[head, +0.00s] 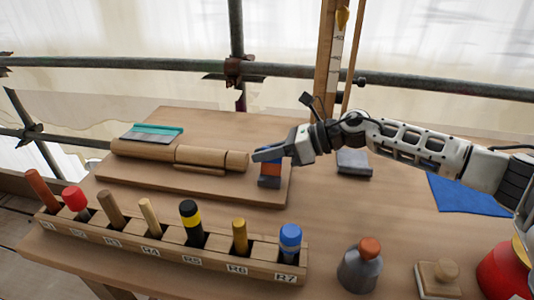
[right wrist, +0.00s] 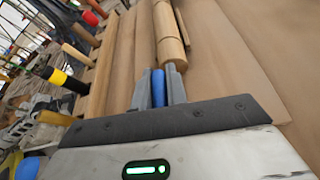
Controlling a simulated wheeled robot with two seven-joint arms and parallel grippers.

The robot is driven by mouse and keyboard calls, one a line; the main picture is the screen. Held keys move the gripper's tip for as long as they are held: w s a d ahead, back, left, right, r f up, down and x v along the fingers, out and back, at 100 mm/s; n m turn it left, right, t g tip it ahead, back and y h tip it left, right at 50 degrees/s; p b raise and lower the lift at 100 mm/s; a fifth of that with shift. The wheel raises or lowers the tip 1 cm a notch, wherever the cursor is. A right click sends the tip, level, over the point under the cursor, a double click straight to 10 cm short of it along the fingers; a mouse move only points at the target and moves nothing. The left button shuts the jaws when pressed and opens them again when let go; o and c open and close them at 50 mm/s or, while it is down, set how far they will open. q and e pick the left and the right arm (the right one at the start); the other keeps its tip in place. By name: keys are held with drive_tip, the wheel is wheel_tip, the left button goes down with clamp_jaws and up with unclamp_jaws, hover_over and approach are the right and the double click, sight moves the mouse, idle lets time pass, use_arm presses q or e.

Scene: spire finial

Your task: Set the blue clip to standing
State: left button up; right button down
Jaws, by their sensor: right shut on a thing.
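My right gripper (head: 266,155) reaches in from the right over the front right corner of a wooden board. It is shut on the blue clip; a bit of blue shows above the fingers in the head view (head: 264,148). In the right wrist view the blue clip (right wrist: 158,88) is between the two fingers (right wrist: 159,90), which hide much of it. Just below the fingers in the head view are an orange-red block (head: 271,168) and a dark blue-grey piece (head: 269,182). I cannot tell whether these belong to the clip. My left gripper is out of view.
A jointed wooden cylinder (head: 180,153) lies on the board (head: 225,190), left of the gripper; a teal-backed scraper (head: 152,132) is behind. A labelled rack (head: 170,252) of several tools runs along the front. A grey block (head: 353,163) and blue cloth (head: 465,195) are to the right.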

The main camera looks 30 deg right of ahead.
drive_tip(key=shift+s+a+r+n+t+h, duration=0.2)
drive_tip(key=shift+s+a+n+t+h, duration=0.2)
drive_tip(key=shift+n+t, duration=0.3)
drive_tip(key=shift+s+a+r+n, duration=0.15)
drive_tip(key=shift+s+n, duration=0.2)
drive_tip(key=shift+n, duration=0.35)
drive_tip(key=shift+s+a+t+h, duration=0.1)
drive_tip(key=shift+t+h, duration=0.2)
drive_tip(key=shift+n, duration=0.3)
drive_tip(key=c, duration=1.4)
unclamp_jaws()
drive_tip(key=shift+s, duration=0.1)
